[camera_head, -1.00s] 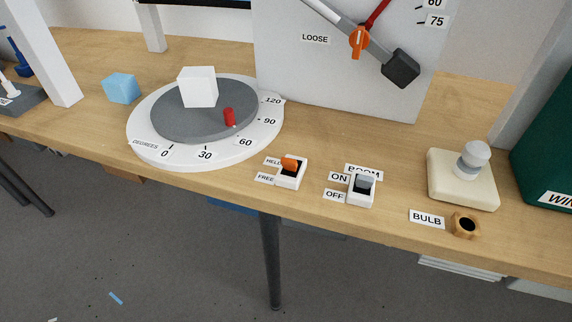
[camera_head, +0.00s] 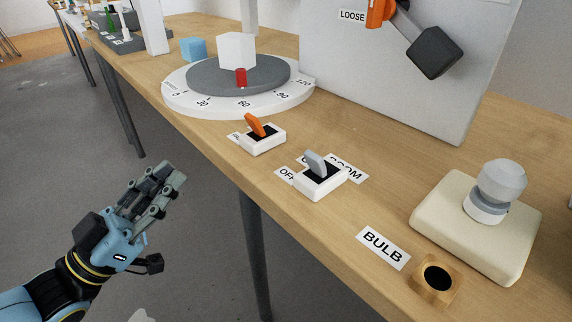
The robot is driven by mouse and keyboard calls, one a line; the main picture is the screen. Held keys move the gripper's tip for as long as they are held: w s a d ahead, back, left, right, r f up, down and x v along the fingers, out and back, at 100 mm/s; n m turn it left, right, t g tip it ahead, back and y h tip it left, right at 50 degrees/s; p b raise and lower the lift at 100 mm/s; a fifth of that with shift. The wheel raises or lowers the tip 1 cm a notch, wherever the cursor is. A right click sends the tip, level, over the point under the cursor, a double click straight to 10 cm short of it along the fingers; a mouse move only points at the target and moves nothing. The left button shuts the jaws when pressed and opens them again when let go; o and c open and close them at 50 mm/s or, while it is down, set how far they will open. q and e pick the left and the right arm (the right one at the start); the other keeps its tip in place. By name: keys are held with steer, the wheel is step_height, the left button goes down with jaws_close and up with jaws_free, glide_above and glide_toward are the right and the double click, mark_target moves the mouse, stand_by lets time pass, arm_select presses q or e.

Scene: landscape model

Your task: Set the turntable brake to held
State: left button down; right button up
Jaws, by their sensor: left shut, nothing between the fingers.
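The brake switch (camera_head: 264,144) is a white box near the table's front edge, in front of the turntable (camera_head: 240,76). Its orange lever (camera_head: 255,125) stands up and leans to the left in the picture. Its labels are mostly hidden behind the box and lever, so I cannot tell for sure which label the lever is set to. My left gripper (camera_head: 176,178) is shut and empty. It hangs over the floor off the table's front edge, to the lower left of the switch and apart from it. My right gripper is out of view.
The boom switch (camera_head: 320,182) with a grey lever stands close to the right. A bulb label (camera_head: 383,247), a wooden socket (camera_head: 437,278) and a bulb on a cream base (camera_head: 430,215) are farther right. A grey panel (camera_head: 400,90) rises behind. The table front edge lies between gripper and switch.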

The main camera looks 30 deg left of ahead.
arm_select(q)
steer(key=f, duration=0.2)
steer(key=b, duration=0.1)
glide_toward(248, 120)
steer(key=shift+g, duration=0.3)
steer(key=x, duration=0.7)
steer(key=shift+w+r, duration=0.15)
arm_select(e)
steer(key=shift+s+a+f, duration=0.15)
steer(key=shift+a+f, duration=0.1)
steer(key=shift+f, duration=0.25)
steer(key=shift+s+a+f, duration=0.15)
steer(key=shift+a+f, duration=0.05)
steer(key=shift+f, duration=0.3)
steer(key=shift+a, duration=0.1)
